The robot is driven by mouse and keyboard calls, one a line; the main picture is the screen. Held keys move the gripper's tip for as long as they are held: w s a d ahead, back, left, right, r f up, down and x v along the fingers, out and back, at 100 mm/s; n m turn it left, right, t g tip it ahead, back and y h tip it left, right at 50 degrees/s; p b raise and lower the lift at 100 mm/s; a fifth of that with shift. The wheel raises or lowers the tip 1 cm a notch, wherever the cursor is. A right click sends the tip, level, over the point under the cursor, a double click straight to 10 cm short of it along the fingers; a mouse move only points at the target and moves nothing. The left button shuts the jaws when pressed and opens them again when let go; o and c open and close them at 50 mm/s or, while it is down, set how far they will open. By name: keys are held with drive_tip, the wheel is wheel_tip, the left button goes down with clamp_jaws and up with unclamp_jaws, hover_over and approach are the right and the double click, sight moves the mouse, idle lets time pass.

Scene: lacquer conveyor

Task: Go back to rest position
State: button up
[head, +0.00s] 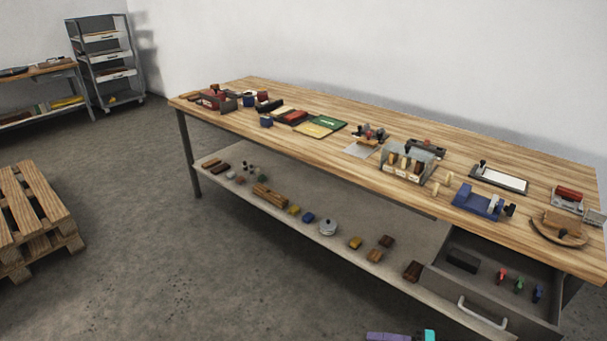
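A purple and teal piece at the bottom edge of the head view looks like part of my own arm. Only a thin sliver of it shows, below the drawer. I see no gripper fingers, so I cannot tell whether anything is held. The long wooden workbench (300,145) stands in front of me. Its grey drawer (490,310) at the right end is pulled out and holds a dark block (462,261) and several small coloured pieces (519,284).
The benchtop carries stamps, pads, a grey rack (407,165) and a blue fixture (482,203). A wooden pallet (35,215) lies at left. The floor (180,260) between pallet and bench is clear.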

drive_tip(key=s+a+f+n+g+h, duration=0.2)
drive_tip(key=s+a+f+g, duration=0.25)
drive_tip(key=a, duration=0.25)
drive_tip(key=s+a+f+n+g+h, duration=0.1)
drive_tip(key=s+a+f+g+h, duration=0.1)
drive_tip(key=s+a+f+g, duration=0.35)
drive_tip(key=s+a+f+n+g+h, duration=0.2)
drive_tip(key=s+f+h, duration=0.4)
drive_tip(key=s+f, duration=0.15)
drive_tip(key=d+f+t+h, duration=0.1)
drive_tip(key=d+f+h, duration=0.2)
drive_tip(key=d, duration=0.2)
drive_tip(key=w+d+f+m+t+h, duration=0.1)
drive_tip(key=d+f+h, duration=0.2)
drive_tip(key=d, duration=0.2)
drive_tip(key=shift+w+d+m, duration=0.15)
drive_tip(key=shift+m, duration=0.15)
idle(0.5)
